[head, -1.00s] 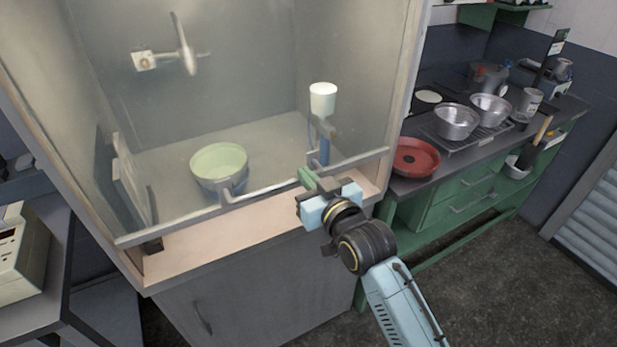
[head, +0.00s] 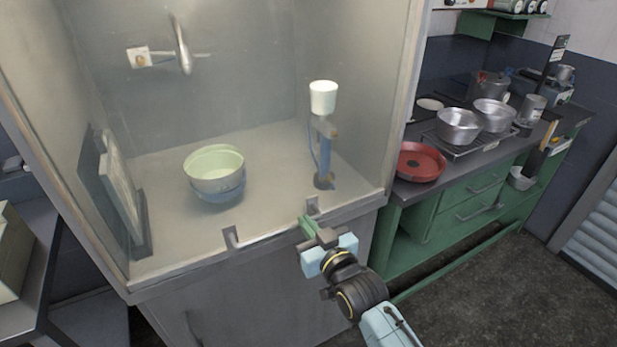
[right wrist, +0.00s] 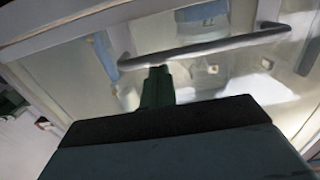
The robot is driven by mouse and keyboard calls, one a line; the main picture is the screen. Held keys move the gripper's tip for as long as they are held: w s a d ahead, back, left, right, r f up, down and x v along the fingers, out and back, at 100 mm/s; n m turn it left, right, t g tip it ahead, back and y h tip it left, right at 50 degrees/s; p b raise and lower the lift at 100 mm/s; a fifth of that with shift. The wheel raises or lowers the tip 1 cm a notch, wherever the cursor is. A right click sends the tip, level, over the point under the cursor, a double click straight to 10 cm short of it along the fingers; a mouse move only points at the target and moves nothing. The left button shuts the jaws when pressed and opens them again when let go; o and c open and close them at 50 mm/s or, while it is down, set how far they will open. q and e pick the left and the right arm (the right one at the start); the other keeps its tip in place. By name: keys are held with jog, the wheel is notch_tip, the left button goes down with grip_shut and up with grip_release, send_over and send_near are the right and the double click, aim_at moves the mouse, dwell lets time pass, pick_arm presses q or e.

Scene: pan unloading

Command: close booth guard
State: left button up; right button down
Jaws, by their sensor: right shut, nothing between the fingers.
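The booth guard (head: 190,275) is a clear pane with a grey bottom rail across the front of the booth. Its rail now lies down at the front sill, and no open strip of sill shows beneath it. A grey bar handle (head: 270,238) is mounted low on the guard and also shows in the right wrist view (right wrist: 205,48). My right gripper (head: 306,224) is shut and empty, with its green fingers at the right end of the handle. In the right wrist view the fingertips are close to the bar; I cannot tell if they touch. My left gripper is out of view.
Behind the pane stand a pale green bowl (head: 215,170), a white cup on a blue stand (head: 323,98) and a leaning panel (head: 121,195). At right, a green bench holds a red pan (head: 421,162) and metal bowls (head: 459,127). Floor is clear at lower right.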

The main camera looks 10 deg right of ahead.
jog(key=shift+s+f, duration=0.1)
jog(key=shift+f, duration=0.25)
jog(key=s+d+r+p, duration=0.3)
jog(key=s+r+p, duration=0.1)
jog(key=s, duration=0.6)
jog(key=shift+d+r+p, duration=0.15)
jog(key=shift+r+p, duration=0.15)
jog(key=shift+r, duration=0.3)
